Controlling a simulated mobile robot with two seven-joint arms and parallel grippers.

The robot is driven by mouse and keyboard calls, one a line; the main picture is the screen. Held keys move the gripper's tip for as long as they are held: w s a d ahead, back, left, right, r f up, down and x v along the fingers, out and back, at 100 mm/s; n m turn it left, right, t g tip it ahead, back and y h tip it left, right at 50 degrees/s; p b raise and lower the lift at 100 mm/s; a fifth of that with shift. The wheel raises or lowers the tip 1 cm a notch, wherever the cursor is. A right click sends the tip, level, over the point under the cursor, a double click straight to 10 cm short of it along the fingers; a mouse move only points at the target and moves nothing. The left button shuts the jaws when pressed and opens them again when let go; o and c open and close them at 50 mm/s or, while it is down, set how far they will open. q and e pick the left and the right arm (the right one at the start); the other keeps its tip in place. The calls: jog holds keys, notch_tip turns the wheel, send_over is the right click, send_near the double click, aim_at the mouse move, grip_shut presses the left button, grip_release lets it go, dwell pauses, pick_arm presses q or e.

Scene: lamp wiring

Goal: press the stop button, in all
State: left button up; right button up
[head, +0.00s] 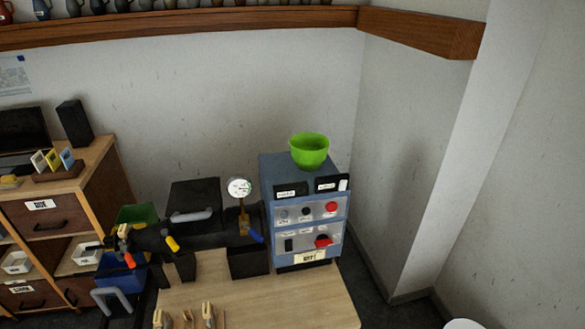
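A blue-grey control box (269,189) stands at the back right of the wooden table. Its upper pale panel has a round red button (331,207) at the right, with smaller dark and grey controls (284,213) to its left. Its lower panel has a red control on a dark base (323,241) at the right and a black switch (289,244) at the left. The small labels are too small to read, so I cannot tell which control is marked stop. Neither of my grippers shows in the head view.
A green bowl (309,151) sits on the control box. Left of the box are a gauge (239,188), a dark pipe-like assembly with coloured levers, and a black case (195,190). Small wooden pieces lie at the table's (270,302) front left; its front right is clear.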

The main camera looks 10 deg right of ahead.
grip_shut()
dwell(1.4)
